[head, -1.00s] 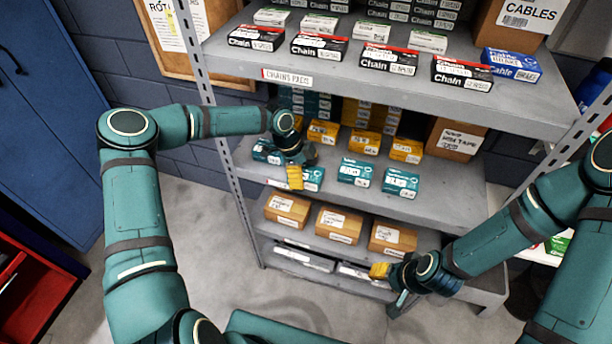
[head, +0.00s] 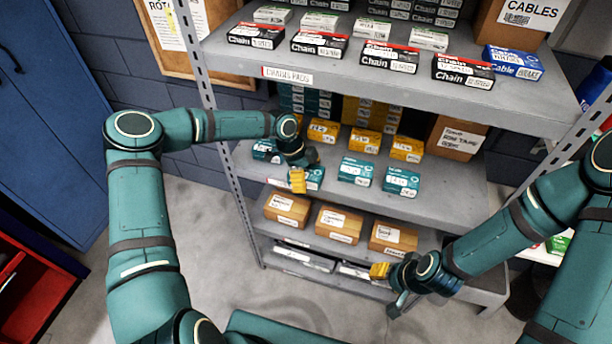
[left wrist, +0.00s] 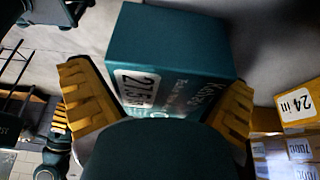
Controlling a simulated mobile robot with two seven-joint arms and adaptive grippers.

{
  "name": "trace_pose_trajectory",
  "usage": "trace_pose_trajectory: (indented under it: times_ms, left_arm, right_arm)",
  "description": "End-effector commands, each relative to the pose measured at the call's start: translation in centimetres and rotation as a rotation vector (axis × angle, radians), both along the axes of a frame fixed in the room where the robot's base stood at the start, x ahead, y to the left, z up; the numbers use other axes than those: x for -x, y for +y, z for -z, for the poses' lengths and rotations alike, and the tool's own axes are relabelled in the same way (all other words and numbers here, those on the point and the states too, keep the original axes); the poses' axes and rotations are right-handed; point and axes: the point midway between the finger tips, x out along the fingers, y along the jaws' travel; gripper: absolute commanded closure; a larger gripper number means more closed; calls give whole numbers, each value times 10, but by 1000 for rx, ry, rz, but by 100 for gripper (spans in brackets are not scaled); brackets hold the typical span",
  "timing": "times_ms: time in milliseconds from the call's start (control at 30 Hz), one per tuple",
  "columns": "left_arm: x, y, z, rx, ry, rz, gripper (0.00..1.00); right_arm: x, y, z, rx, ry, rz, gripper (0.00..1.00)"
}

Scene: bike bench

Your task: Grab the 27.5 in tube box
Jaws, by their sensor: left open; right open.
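The 27.5 in tube box is teal with a white label reading 27.5; it fills the middle of the left wrist view (left wrist: 165,55). In the head view this box (head: 315,174) sits on the middle shelf, partly hidden behind my left gripper (head: 298,182). In the left wrist view my left gripper (left wrist: 155,100) is open, with one yellow finger on each side of the box. I cannot tell whether the fingers touch it. My right gripper (head: 385,275) is open and empty, in front of the lower shelves.
Other teal boxes (head: 356,170) stand to the right on the same shelf (head: 330,195), with yellow boxes (head: 366,141) behind. A yellow 24 in box (left wrist: 298,103) is close to the right finger in the left wrist view. The chain-box shelf (head: 380,87) hangs above.

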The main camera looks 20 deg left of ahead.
Motion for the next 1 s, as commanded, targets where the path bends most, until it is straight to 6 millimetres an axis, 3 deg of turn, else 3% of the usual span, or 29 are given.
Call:
trace_pose_trajectory:
  times_ms: [400, 600, 633, 1000]
  left_arm:
    - [0, 0, 1, 0, -1, 0, 0]
    - [0, 0, 1, 0, -1, -1, 70]
    - [0, 0, 1, 0, -1, -1, 75]
    - [0, 0, 0, 0, -1, 0, 75]
  right_arm:
    - [0, 0, 2, 0, 0, 0, 53]
    - [0, 0, 2, 0, 0, 0, 53]
    - [0, 0, 2, 0, 0, 0, 53]
    - [0, 0, 1, 0, 0, 0, 53]
